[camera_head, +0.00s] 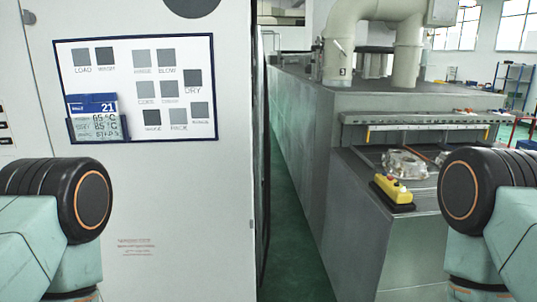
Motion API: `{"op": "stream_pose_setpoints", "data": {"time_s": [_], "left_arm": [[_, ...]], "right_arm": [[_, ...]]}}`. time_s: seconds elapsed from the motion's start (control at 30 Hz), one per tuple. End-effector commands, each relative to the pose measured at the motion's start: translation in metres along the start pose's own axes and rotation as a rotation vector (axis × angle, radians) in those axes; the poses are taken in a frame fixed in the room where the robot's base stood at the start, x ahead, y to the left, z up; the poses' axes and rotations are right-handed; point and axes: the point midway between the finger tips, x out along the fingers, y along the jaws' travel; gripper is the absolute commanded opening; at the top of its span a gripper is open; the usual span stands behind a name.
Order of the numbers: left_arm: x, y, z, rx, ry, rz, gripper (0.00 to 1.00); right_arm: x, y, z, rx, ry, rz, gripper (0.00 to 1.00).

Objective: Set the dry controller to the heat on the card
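A blue-topped card (96,118) sits in a dark holder at the lower left of a white panel board (140,125) on the cabinet. It reads 21 at the top, with lines that look like 65 °C and 85 °C; its smaller words are hard to read. The board has several grey squares, one a dark square labelled DRY (193,78) at the right. No controller display or knob can be made out. Parts of my two arms show at the lower left and lower right; neither gripper is in view.
A tall white cabinet (150,210) fills the left. A long grey machine (300,120) with thick pipes runs back at the right. A yellow control box (393,190) and a metal casting (405,163) lie on its front ledge. A green floor gap (290,240) separates them.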

Motion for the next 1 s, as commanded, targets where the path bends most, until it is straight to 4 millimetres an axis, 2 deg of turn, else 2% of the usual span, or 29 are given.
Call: {"op": "stream_pose_setpoints", "data": {"time_s": [0.07, 1.0], "left_arm": [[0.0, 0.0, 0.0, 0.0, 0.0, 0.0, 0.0], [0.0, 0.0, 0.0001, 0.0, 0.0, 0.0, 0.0]], "right_arm": [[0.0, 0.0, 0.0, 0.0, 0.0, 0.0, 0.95], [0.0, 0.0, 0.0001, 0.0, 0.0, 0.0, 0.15]]}}
